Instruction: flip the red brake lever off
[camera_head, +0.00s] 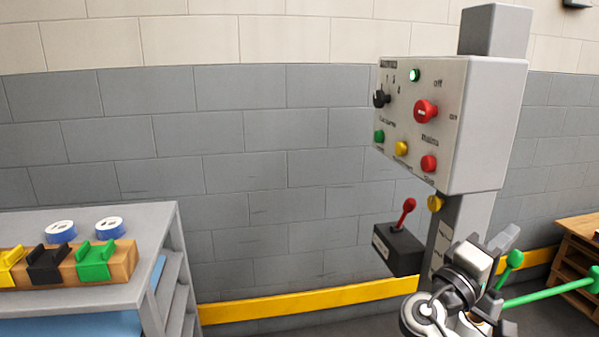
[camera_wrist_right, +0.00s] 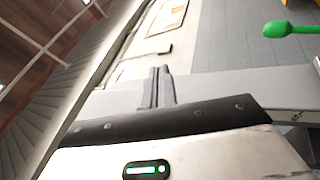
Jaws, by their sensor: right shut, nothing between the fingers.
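The red brake lever (camera_head: 406,211) has a red knob and stem and stands up from a dark box (camera_head: 398,250) on the post below the control panel. The stem leans slightly to the right in the head view. My right gripper (camera_head: 507,238) is to the right of the lever and lower, apart from it. In the right wrist view its fingers (camera_wrist_right: 160,72) are together with nothing between them. The lever does not show in the right wrist view. My left gripper is not in view.
The control panel (camera_head: 480,125) carries a red switch, a black knob and coloured buttons. A green handle (camera_head: 515,259) is close to my right gripper, and also shows in the wrist view (camera_wrist_right: 290,29). A grey shelf (camera_head: 160,240) stands left. A wooden pallet stack (camera_head: 578,240) stands right.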

